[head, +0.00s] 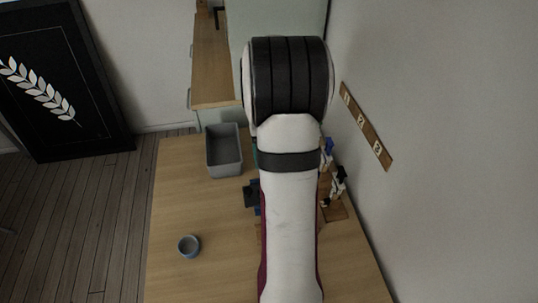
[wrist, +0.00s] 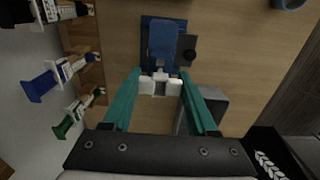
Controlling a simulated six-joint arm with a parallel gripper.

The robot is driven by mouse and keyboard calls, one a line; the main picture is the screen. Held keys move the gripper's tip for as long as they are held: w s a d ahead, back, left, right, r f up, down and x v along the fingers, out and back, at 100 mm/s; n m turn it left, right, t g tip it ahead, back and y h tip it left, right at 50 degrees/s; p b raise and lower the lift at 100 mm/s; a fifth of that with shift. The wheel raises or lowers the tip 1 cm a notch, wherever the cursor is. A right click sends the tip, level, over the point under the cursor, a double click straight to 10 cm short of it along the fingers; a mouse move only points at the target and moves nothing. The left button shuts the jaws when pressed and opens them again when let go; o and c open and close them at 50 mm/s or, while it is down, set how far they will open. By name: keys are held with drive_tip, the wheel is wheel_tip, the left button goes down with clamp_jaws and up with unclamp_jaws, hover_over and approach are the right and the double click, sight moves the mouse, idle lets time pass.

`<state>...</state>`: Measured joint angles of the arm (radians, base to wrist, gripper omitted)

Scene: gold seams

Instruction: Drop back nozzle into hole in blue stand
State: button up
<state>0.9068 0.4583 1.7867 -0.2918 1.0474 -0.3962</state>
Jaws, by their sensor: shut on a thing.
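My gripper (wrist: 160,77) shows in the wrist view with two teal fingers shut on a small white piece, which appears to be the nozzle (wrist: 160,88). The blue stand (wrist: 162,38) is beyond the fingertips, on a dark base on the table. In the picture the nozzle is just below the stand's near end. I cannot tell the height between them, and the hole is not clear. In the head view my arm hides the gripper and nozzle; part of the stand's dark base (head: 250,196) shows beside the arm.
A wooden rack (wrist: 88,70) with black, blue and green-ended tools stands at the left in the wrist view. A grey bin (head: 224,168) and a small round bowl (head: 189,246) are on the table (head: 175,200). The table between them is clear.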

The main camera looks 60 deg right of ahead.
drive_tip(key=shift+f, duration=2.8)
idle(0.5)
drive_tip(key=o, duration=1.4)
drive_tip(key=shift+r, duration=0.1)
drive_tip(key=shift+r, duration=2.45)
wheel_tip(320, 180, up, 16)
drive_tip(key=shift+w+f, duration=0.1)
